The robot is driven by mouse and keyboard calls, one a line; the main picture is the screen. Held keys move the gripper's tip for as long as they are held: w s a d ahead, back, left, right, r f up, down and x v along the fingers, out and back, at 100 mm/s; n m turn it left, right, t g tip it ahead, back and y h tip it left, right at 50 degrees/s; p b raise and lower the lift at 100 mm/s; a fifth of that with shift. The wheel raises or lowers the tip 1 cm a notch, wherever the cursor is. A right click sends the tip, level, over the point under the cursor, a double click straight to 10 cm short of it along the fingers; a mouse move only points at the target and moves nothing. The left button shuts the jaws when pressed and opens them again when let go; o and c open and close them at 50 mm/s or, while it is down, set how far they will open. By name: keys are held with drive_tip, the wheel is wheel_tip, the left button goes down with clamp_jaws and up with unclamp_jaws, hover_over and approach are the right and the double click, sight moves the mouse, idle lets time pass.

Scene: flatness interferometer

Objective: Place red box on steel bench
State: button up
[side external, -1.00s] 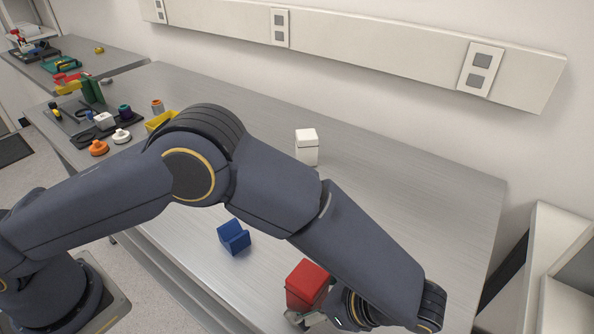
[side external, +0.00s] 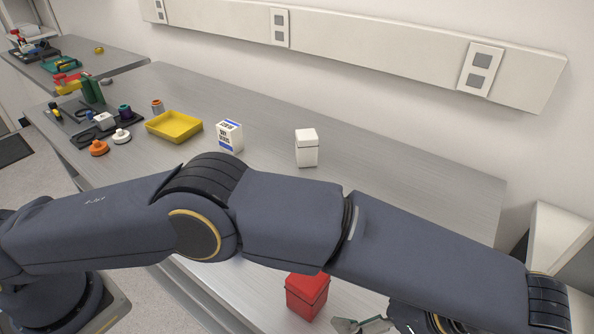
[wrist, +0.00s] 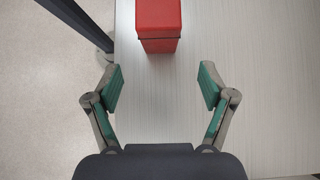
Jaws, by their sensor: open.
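The red box (side external: 307,295) stands upright on the steel bench (side external: 400,180), near its front edge, in the side view. In the wrist view the red box (wrist: 159,24) is at the top centre, beyond the fingertips, on the bench surface (wrist: 240,120). My gripper (wrist: 160,88) is open with nothing between its green-padded fingers. In the side view my gripper (side external: 362,325) is partly cut off by the lower edge, to the right of the red box and apart from it.
A white box (side external: 307,148), a white-and-blue carton (side external: 229,136) and a yellow tray (side external: 174,126) stand farther back on the bench. Several small parts lie at its left end. The bench's front edge is close to the red box. The bench's right part is clear.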

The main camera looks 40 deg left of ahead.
drive_tip(key=w+a+r+n+h, duration=0.3)
drive_tip(key=a+r+n, duration=0.1)
drive_tip(key=a+r, duration=0.5)
drive_tip(key=w+a+r+n+h, duration=0.2)
drive_tip(key=a+r+n+h, duration=0.15)
drive_tip(key=a+r, duration=0.55)
drive_tip(key=s+a+f+n+t+h, duration=0.1)
drive_tip(key=s+a+n+t, duration=0.1)
drive_tip(key=s+a+n, duration=0.3)
drive_tip(key=s+a+f+n+t+h, duration=0.1)
drive_tip(key=s+a+n, duration=0.4)
drive_tip(key=a, duration=0.8)
drive_tip(key=s+f+t, duration=0.1)
drive_tip(key=s+t, duration=0.1)
drive_tip(key=s, duration=0.1)
drive_tip(key=shift+a+t, duration=0.3)
drive_tip(key=shift+a, duration=0.05)
